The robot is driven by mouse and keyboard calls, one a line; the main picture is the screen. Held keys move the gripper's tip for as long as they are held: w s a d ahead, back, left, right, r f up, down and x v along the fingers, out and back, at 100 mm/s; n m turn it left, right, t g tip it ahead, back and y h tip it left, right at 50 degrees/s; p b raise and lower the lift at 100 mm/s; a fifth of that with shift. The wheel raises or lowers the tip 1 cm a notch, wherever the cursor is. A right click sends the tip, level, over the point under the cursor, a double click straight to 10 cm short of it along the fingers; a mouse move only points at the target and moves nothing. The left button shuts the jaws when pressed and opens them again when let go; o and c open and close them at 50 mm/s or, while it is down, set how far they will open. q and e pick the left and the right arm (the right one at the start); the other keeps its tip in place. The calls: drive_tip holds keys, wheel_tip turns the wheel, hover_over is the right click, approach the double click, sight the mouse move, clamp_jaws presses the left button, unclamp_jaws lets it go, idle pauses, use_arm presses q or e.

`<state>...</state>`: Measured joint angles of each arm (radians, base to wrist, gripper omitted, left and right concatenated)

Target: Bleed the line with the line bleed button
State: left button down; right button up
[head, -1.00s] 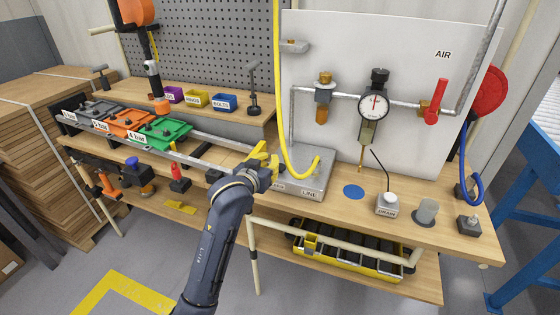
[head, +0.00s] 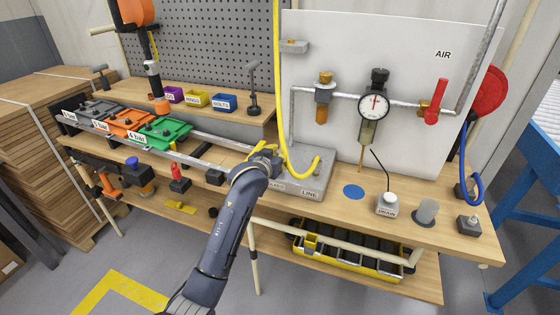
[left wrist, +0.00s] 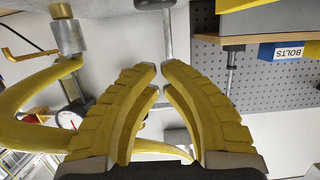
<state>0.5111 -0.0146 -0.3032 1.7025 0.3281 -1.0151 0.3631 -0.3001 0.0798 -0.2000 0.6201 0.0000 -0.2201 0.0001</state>
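The grey box labelled LINE (head: 316,184) sits on the bench, with the yellow hose (head: 279,80) running down to its top. My left gripper (head: 266,150) is at the left part of this box, fingers over it. In the left wrist view its yellow fingers (left wrist: 161,70) have their tips together, with nothing seen held between them. A second label on the box front is partly covered by my wrist. I cannot make out the line bleed button; my gripper and wrist hide that part of the box. Contact with the box cannot be told. My right gripper is not in view.
The pressure gauge (head: 373,106) and red valve lever (head: 437,101) are on the white AIR panel. A DRAIN button unit (head: 388,204) stands to the right. Green (head: 160,133) and orange trays lie to the left. The hose also passes close in the left wrist view (left wrist: 22,102).

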use_arm(q)
drive_tip(key=shift+w+d+f, duration=0.1)
drive_tip(key=shift+w+f, duration=0.25)
drive_tip(key=shift+f, duration=0.25)
drive_tip(key=shift+w+d+f, duration=0.1)
drive_tip(key=shift+w+f, duration=0.2)
drive_tip(key=shift+f, duration=1.25)
drive_tip(key=shift+a, duration=0.1)
